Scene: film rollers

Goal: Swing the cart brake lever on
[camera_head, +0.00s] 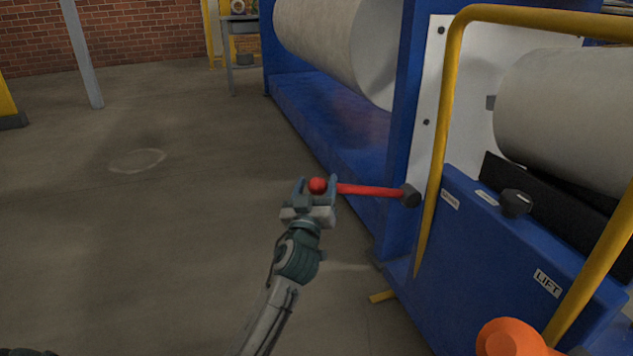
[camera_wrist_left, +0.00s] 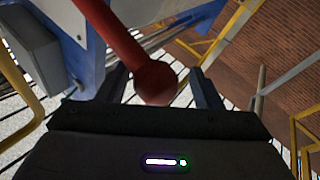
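The brake lever (camera_head: 370,190) is a red rod with a red ball knob (camera_head: 318,185) at its free end. It sticks out to the left, roughly level, from a dark round pivot (camera_head: 410,195) on the blue cart (camera_head: 470,245). My left gripper (camera_head: 316,187) has its fingers on either side of the knob. In the left wrist view the knob (camera_wrist_left: 156,83) sits between the two spread fingers, with gaps visible on both sides. My right gripper is not in view.
A yellow tube handle (camera_head: 440,150) rises beside the pivot. The cart carries a large pale roll (camera_head: 565,115), a black knob (camera_head: 515,203) and a LIFT label (camera_head: 547,283). A blue machine frame (camera_head: 335,125) with another roll stands behind. Floor on the left is clear.

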